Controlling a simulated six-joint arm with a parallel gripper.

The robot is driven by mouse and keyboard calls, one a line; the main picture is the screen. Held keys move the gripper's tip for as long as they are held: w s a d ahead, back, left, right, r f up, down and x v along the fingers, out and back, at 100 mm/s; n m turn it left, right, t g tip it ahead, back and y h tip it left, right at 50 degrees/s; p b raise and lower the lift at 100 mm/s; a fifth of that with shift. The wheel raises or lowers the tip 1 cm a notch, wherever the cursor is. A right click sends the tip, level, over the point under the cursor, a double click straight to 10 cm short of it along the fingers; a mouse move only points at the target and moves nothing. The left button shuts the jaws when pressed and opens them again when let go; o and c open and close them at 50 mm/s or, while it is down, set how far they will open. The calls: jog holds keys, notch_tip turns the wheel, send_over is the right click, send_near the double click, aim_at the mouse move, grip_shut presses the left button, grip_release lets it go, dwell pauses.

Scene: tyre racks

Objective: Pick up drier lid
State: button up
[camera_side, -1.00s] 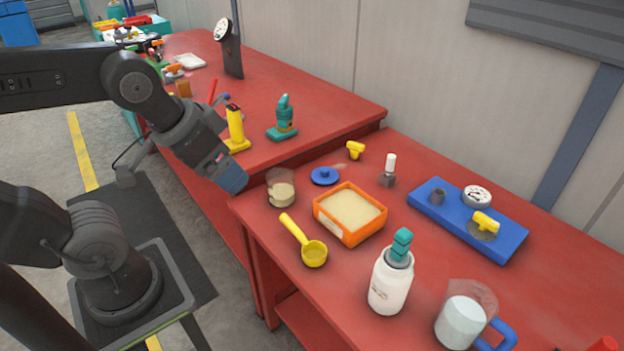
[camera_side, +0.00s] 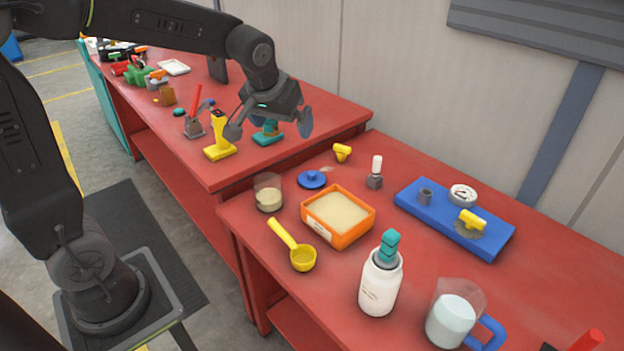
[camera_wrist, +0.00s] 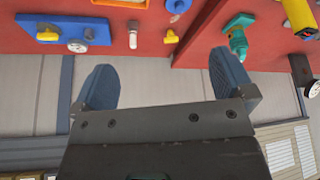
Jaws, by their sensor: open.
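The drier lid appears to be the round blue lid with a small knob (camera_side: 312,179). It lies flat on the near red table, between a glass jar of beige grains (camera_side: 268,192) and a yellow T-shaped piece. The lid also shows at the top edge of the wrist view (camera_wrist: 177,5). My gripper (camera_side: 270,126) is open and empty, above the far table's near end, up and left of the lid in the side view. In the wrist view its two blue-grey fingers (camera_wrist: 163,88) are wide apart with nothing between them.
An orange tray of grains (camera_side: 309,222), a yellow scoop (camera_side: 303,259) and a small white-topped piece (camera_side: 376,172) stand around the lid. The yellow T-piece (camera_side: 342,152) lies behind it. A yellow tool (camera_side: 219,140) and a teal tool (camera_side: 267,137) stand below my gripper.

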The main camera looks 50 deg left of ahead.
jog(key=w+a+f+n+y, duration=0.1)
jog(key=w+a+f, duration=0.2)
jog(key=w+f, duration=0.25)
jog(key=w+a+f+n, duration=0.2)
jog(key=w+a+f, duration=0.1)
jog(key=w+f, duration=0.25)
jog(key=n+g, duration=0.1)
send_over(312, 173)
jog(key=s+d, duration=0.2)
jog(key=f, duration=1.3)
jog(key=shift+a+f, duration=0.2)
jog(key=shift+f, duration=0.1)
jog(key=shift+w+x, duration=0.2)
jog(key=shift+x, duration=2.85)
jog(key=shift+a+r, duration=0.15)
jog(key=c, duration=0.6)
